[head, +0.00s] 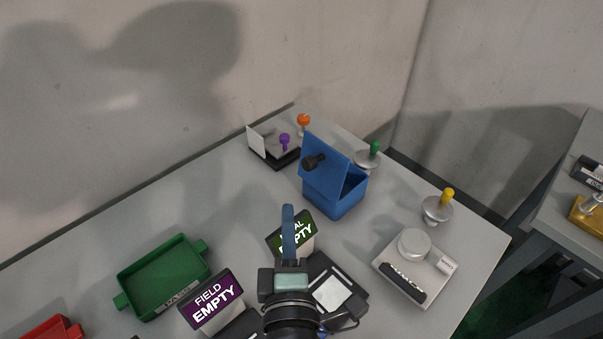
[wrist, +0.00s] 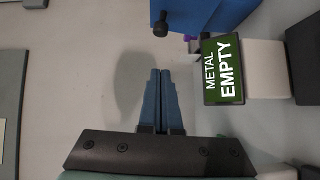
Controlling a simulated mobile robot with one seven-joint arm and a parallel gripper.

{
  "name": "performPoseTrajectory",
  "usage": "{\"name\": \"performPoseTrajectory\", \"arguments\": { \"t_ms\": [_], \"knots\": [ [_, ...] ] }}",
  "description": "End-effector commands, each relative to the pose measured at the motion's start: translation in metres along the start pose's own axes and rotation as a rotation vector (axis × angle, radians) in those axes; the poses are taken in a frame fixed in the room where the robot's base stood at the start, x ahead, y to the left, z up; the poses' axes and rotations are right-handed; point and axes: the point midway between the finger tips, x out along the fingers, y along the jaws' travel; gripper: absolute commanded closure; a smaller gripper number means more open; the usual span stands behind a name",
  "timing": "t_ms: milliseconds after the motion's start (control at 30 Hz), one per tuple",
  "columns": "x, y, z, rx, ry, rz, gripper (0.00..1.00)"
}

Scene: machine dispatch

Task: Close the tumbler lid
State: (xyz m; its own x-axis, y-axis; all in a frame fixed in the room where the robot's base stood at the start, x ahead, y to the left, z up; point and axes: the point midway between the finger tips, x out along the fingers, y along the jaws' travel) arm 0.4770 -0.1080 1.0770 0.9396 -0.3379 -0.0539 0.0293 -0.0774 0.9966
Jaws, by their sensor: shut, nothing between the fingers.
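The blue tumbler (head: 334,199) stands toward the back of the grey table. Its blue lid (head: 330,156) is raised and tilted, with a black knob (head: 313,162) on its face, and the box's opening shows at the right. My gripper (head: 288,208) is shut and empty, in front of the tumbler and to its left in the head view, apart from it. In the wrist view, my gripper's fingers (wrist: 160,72) lie together over bare table. Part of the blue tumbler (wrist: 205,14) and the black knob (wrist: 160,28) show at the top edge, ahead of the fingertips.
A "METAL EMPTY" sign box (wrist: 223,70) stands right of my fingers. A "FIELD EMPTY" box (head: 214,300) and green tray (head: 163,277) lie left. A scale-like device (head: 415,266) and yellow-knobbed piece (head: 438,208) are right. Bare table lies left of the tumbler.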

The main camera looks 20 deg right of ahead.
Motion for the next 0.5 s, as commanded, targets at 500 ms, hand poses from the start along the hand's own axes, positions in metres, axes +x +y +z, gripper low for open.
{"name": "performPoseTrajectory", "arguments": {
  "t_ms": [500],
  "knots": [
    [0.077,0.003,0.017,0.002,0.0,0.001,1.0]
  ]
}}
